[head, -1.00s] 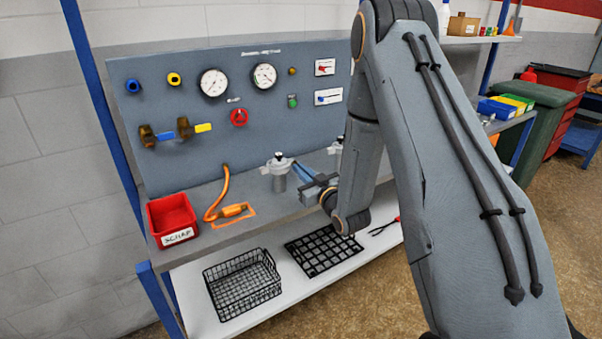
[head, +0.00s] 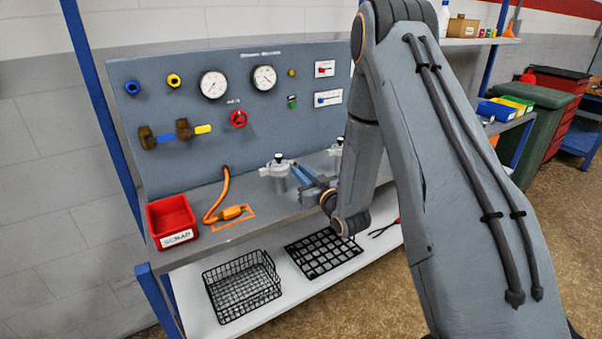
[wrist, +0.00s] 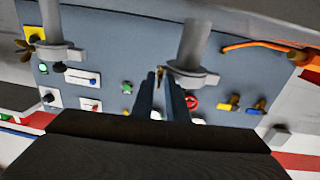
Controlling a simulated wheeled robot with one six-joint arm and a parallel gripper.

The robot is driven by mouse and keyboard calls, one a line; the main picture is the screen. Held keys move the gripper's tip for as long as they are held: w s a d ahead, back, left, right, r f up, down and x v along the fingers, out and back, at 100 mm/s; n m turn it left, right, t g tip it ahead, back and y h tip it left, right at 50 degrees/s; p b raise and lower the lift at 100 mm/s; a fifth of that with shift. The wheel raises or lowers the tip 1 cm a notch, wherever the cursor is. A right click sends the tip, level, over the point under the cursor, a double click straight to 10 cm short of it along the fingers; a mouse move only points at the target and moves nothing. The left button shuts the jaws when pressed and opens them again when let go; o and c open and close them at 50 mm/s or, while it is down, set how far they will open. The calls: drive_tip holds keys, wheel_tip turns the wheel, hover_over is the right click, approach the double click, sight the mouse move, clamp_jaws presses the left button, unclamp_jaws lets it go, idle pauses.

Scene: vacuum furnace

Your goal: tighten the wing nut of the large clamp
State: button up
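The nearer clamp (wrist: 190,74), a pale grey ring around a grey pipe, looks the larger one in the wrist view. It also shows on the bench in the head view (head: 279,164). Its brass wing nut (wrist: 158,72) shows narrowly between the fingertips of my gripper (wrist: 159,76). A narrow gap shows between the two blue fingers; whether they press on the nut is too small to tell. In the head view my gripper (head: 302,173) reaches the clamp from the right. The other clamp (wrist: 60,52) has its own brass wing nut (wrist: 24,46).
The gauge panel (head: 190,100) stands behind the bench. A red scrap bin (head: 172,220) and an orange hose (head: 218,197) are left of the clamps. A wire basket (head: 242,285) and a black grid (head: 322,252) lie on the lower shelf.

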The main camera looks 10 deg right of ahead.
drive_tip(key=b+v, duration=0.2)
drive_tip(key=v, duration=0.6)
drive_tip(key=s+a+m+g+h, duration=0.3)
drive_tip(key=s+g, duration=1.3)
drive_tip(key=s, duration=1.2)
drive_tip(key=shift+f+g+h, duration=0.25)
drive_tip(key=shift+g+h, duration=0.15)
drive_tip(key=shift+h, duration=0.5)
